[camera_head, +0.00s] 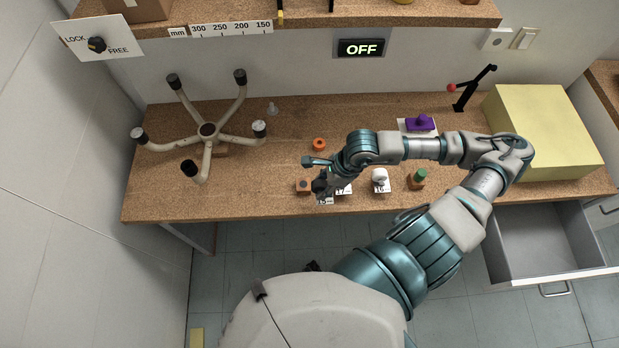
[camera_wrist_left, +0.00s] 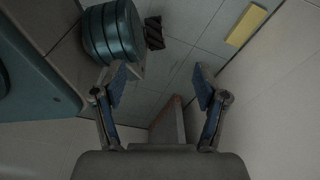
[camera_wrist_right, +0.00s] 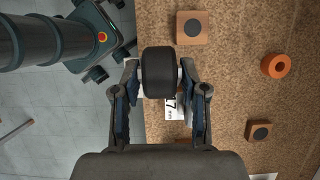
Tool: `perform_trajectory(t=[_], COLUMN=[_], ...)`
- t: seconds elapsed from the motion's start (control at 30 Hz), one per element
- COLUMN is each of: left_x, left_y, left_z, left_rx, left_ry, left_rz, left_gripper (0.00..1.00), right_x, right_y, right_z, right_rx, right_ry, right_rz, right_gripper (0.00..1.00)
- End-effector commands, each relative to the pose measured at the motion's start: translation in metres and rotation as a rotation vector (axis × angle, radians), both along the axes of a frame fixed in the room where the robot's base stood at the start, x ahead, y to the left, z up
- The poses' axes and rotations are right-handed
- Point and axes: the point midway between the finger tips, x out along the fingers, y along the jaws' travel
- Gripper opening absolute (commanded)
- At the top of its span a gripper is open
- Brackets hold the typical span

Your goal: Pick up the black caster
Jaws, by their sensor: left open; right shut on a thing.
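The black caster (camera_wrist_right: 159,72) is a dark rounded wheel between the fingertips of my right gripper (camera_wrist_right: 159,90) in the right wrist view. The gripper is shut on it, over the bench's front edge and a white card marked 17 (camera_wrist_right: 171,108). In the head view my right gripper (camera_head: 322,174) is at the bench's front, with the black caster (camera_head: 319,187) at its tip; whether it touches the bench is unclear. My left gripper (camera_wrist_left: 163,82) is open and empty over the floor in the left wrist view, outside the head view.
An upturned chair base (camera_head: 208,131) stands at the bench's left. A yellow box (camera_head: 540,125) stands right, above an open drawer (camera_head: 535,245).

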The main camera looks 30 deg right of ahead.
Motion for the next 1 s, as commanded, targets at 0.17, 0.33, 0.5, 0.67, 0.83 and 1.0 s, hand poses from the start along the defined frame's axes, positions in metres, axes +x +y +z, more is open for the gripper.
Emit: perform_trajectory(t=[0.17, 0.33, 0.5, 0.67, 0.83, 1.0], left_x=[-0.027, -0.067, -0.068, -0.067, -0.067, -0.067], left_y=[0.007, 0.016, 0.016, 0.016, 0.016, 0.016], left_z=[0.004, 0.007, 0.034, 0.047, 0.051, 0.051], left_rx=[0.003, 0.007, 0.006, 0.007, 0.008, 0.008], left_ry=[0.014, 0.031, 0.022, 0.022, 0.021, 0.021], left_rz=[-0.004, -0.011, -0.011, -0.011, -0.010, -0.010], left_gripper=[0.73, 0.73, 0.73, 0.73, 0.73, 0.73], right_x=[-0.014, -0.028, -0.052, -0.068, -0.077, -0.078], right_y=[-0.005, -0.009, -0.019, -0.025, -0.029, -0.029], right_z=[0.007, 0.009, 0.012, 0.011, 0.009, 0.008], right_rx=[-0.004, -0.004, -0.009, -0.005, -0.001, 0.000], right_ry=[0.003, 0.005, 0.007, 0.002, 0.001, 0.000], right_rz=[-0.003, 0.000, 0.003, 0.001, 0.002, 0.001], right_gripper=[0.06, 0.06, 0.06, 0.06, 0.06, 0.06])
